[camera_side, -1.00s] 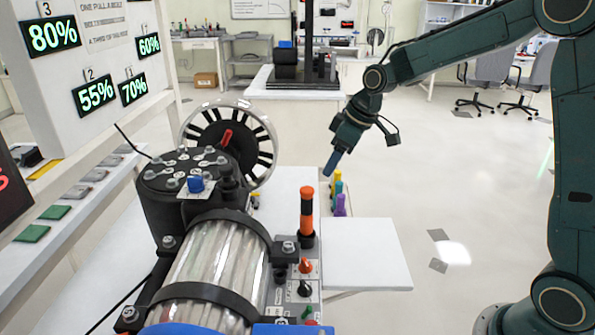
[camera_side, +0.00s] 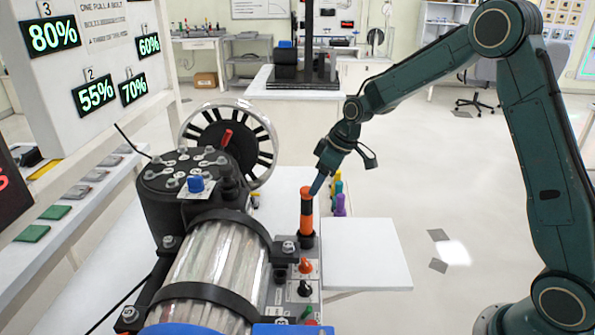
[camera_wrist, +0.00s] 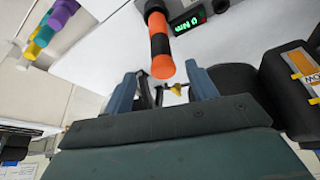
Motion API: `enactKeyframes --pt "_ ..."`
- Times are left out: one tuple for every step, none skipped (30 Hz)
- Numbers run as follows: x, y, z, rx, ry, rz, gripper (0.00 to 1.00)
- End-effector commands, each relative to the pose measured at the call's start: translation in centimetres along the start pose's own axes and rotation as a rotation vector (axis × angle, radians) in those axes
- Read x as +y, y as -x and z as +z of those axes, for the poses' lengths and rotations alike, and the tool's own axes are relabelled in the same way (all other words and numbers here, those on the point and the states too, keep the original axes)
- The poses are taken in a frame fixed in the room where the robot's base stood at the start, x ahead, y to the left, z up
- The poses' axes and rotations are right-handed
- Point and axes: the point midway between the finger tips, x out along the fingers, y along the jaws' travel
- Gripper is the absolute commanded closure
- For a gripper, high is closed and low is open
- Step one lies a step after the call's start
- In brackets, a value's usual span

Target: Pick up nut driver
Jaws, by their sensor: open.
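An upright tool with an orange and black banded handle (camera_side: 307,215), which looks like the nut driver, stands at the right edge of the rig. It also shows in the wrist view (camera_wrist: 159,45), with its orange end toward my fingers. My gripper (camera_side: 316,186) is open, with blue fingertips beside the top of this handle in the side view. In the wrist view my gripper (camera_wrist: 163,80) has its two fingers apart, the handle's end lying ahead of the gap between them. Nothing is held. The tool's lower end is hidden in its dark holder.
Several purple, yellow and teal pieces (camera_side: 339,195) stand just right of the handle; they also show in the wrist view (camera_wrist: 48,28). A black rig with a clear cylinder (camera_side: 213,262) and a spoked wheel (camera_side: 262,150) stands left. A white side shelf (camera_side: 365,255) is bare.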

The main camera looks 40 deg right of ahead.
Motion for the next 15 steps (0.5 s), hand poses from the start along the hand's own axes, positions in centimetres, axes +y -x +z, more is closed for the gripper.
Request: enactKeyframes --pt "-0.1 -0.9 0.1 -0.003 0.000 -0.002 0.43" --pt "-0.1 -1.3 0.1 -0.003 0.000 -0.002 0.43" --pt "-0.1 -1.8 0.0 -0.002 0.001 -0.001 0.43" --pt "-0.1 -2.2 0.0 -0.002 0.001 -0.001 0.43" --pt "-0.1 -2.6 0.0 -0.002 0.001 -0.002 0.43" --pt "-0.1 -3.0 0.0 -0.002 0.001 -0.001 0.43" --pt "-0.1 -3.2 0.0 -0.001 0.001 -0.001 0.43" --pt "-0.1 -3.4 0.0 0.000 0.001 -0.001 0.43" --pt "-0.1 -3.7 0.0 0.000 0.001 -0.001 0.43" --pt "-0.1 -3.8 0.0 -0.001 0.001 -0.001 0.43" --pt "-0.1 -3.9 0.0 -0.001 0.001 -0.001 0.43" --pt "-0.1 -4.0 0.0 0.000 0.001 0.000 0.43" --pt "-0.1 -4.0 0.0 0.000 0.001 0.000 0.43" --pt "0.0 -4.0 0.0 0.000 0.001 0.000 0.43" --pt "0.0 -4.0 0.0 0.000 0.001 0.000 0.43"
